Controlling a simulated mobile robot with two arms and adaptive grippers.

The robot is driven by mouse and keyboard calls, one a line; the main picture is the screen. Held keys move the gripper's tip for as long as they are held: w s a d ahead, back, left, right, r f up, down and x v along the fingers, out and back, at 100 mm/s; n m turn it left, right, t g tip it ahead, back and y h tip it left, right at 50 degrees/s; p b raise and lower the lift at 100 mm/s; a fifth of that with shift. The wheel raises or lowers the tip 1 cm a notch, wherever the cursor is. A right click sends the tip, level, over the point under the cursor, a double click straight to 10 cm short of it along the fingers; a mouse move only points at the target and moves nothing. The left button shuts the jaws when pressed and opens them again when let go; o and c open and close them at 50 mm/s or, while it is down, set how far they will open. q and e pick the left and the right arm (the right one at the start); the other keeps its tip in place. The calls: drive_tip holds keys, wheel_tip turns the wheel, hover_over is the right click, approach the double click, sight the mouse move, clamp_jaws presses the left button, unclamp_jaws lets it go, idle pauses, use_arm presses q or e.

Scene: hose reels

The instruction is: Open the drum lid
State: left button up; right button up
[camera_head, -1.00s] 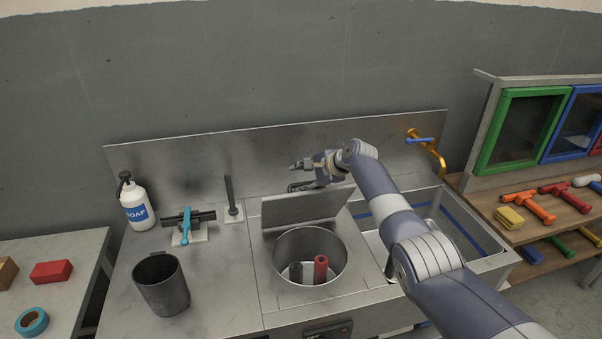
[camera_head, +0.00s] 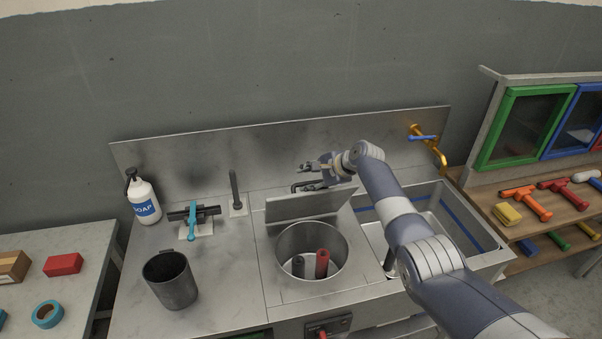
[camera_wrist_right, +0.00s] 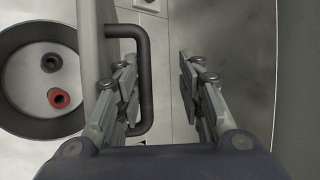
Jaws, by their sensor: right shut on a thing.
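The drum (camera_head: 335,240) is a round steel tub set in the counter, its mouth uncovered. It also shows in the wrist view (camera_wrist_right: 14,122). The flat grey lid (camera_head: 308,206) stands raised at its back edge, and in the wrist view it is seen edge-on (camera_wrist_right: 88,50). A dark lid handle (camera_wrist_right: 143,45) is on its back side. My right gripper (camera_wrist_right: 157,90) is behind the lid and shut on the handle, with one finger between lid and bar. In the head view the gripper (camera_head: 308,168) is partly hidden by its own wrist. My left gripper is out of view.
A red cylinder (camera_head: 322,264) and a grey one (camera_head: 298,266) stand in the drum. A sink (camera_head: 440,222) lies right, partly behind my arm. The backsplash (camera_head: 270,150) rises close behind.

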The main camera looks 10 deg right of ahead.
wheel_tip(320, 180, up, 8)
drive_tip(key=w+d+f+t, duration=0.1)
drive_tip(key=d, duration=0.2)
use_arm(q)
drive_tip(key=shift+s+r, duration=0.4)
use_arm(e)
drive_tip(key=v, duration=1.6)
drive_tip(key=shift+s+a+r, duration=0.2)
drive_tip(key=shift+a, duration=0.15)
